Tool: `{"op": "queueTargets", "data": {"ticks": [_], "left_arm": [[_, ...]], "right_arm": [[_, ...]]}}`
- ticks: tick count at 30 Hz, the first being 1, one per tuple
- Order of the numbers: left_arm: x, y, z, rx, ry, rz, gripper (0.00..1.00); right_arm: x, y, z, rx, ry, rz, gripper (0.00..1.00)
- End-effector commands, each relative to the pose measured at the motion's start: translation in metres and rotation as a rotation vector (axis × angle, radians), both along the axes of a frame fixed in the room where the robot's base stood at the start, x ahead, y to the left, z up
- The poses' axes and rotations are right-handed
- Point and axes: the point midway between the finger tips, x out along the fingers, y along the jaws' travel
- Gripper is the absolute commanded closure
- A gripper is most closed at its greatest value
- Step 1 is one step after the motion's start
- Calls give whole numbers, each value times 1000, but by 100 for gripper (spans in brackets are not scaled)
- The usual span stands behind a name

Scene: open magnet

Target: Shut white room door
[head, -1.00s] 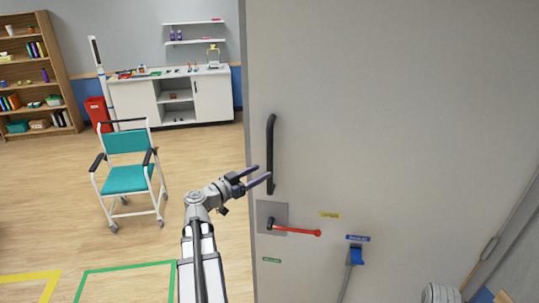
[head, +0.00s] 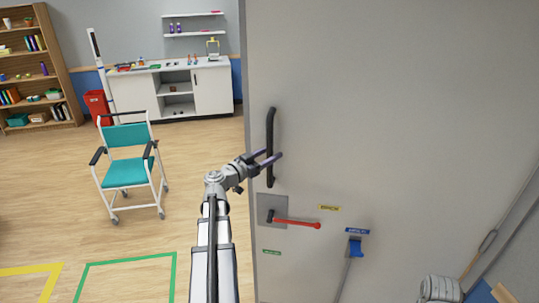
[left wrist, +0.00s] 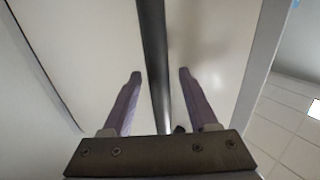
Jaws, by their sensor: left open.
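The white room door (head: 400,110) fills the right half of the head view and stands open. A black vertical pull handle (head: 270,128) is near its left edge, and it also shows in the left wrist view (left wrist: 155,50). Below it is a red lever (head: 297,222) on a grey plate. My left gripper (head: 271,157) is at the lower half of the pull handle. In the left wrist view its fingers (left wrist: 161,75) are open, one on each side of the black bar, with gaps on both sides. My right gripper is not in view.
A teal wheeled chair (head: 127,170) stands on the wooden floor to the left. A white counter (head: 212,92) and a bookshelf (head: 62,80) are at the back. Floor around the chair is clear.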

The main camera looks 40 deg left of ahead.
Motion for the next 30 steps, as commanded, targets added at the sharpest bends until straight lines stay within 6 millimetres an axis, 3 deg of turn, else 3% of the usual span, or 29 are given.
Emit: {"op": "queueTargets", "data": {"ticks": [7, 23, 30], "left_arm": [[1, 0, 0, 0, 0, 0, 41], [0, 0, 0, 0, 0, 0, 100], [0, 0, 0, 0, 0, 0, 100]], "right_arm": [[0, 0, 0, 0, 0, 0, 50], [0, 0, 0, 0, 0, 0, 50], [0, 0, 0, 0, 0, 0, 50]]}}
